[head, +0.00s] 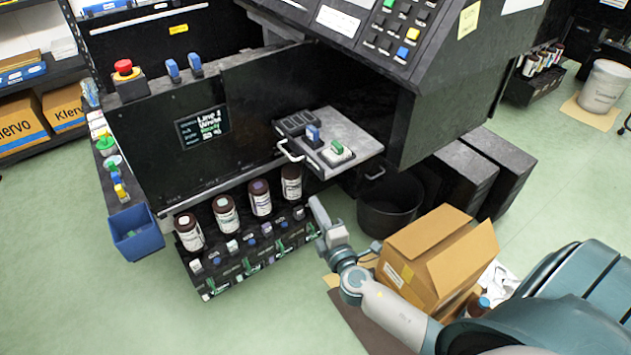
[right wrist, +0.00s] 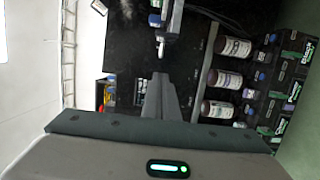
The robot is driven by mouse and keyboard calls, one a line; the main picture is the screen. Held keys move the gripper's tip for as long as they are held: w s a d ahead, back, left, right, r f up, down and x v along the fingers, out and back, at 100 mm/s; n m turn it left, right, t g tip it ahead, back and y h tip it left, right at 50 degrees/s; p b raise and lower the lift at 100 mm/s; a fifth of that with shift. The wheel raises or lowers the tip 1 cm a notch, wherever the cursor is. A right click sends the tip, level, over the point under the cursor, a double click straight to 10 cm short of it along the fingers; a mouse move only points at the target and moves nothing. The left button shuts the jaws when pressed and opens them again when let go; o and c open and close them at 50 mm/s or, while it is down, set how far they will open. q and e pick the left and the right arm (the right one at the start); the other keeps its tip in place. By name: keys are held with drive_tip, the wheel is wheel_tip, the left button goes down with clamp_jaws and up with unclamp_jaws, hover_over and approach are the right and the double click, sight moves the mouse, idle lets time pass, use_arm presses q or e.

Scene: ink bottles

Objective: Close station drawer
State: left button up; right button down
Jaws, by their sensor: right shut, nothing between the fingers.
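The station drawer (head: 352,128) is a grey tray standing out from the black station in the head view, with a white handle (head: 290,151) at its left end. It carries a dark slotted block, a blue-topped piece and a white-and-green piece. In the right wrist view the drawer (right wrist: 174,20) appears nearly edge-on, with its handle (right wrist: 160,46) just beyond my fingertips. My right gripper (head: 316,205) is shut and empty, below and in front of the drawer, apart from it. It also shows in the right wrist view (right wrist: 158,78). My left gripper is out of view.
Several brown ink bottles (head: 226,215) stand in a black rack left of my right gripper. A black bin (head: 390,207) and an open cardboard box (head: 440,258) are to its right. A blue bin (head: 137,232) hangs at the station's left corner. Green floor is clear at lower left.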

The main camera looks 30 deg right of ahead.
idle(0.3)
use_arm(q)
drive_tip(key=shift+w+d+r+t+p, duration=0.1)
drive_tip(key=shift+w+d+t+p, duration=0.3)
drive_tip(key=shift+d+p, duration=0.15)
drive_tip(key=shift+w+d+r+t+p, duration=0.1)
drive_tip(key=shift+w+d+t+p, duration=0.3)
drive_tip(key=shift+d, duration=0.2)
use_arm(e)
drive_tip(key=w+d, duration=0.5)
drive_tip(key=w, duration=0.5)
drive_tip(key=shift+d, duration=0.35)
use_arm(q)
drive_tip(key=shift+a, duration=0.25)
use_arm(e)
drive_tip(key=shift+w, duration=0.1)
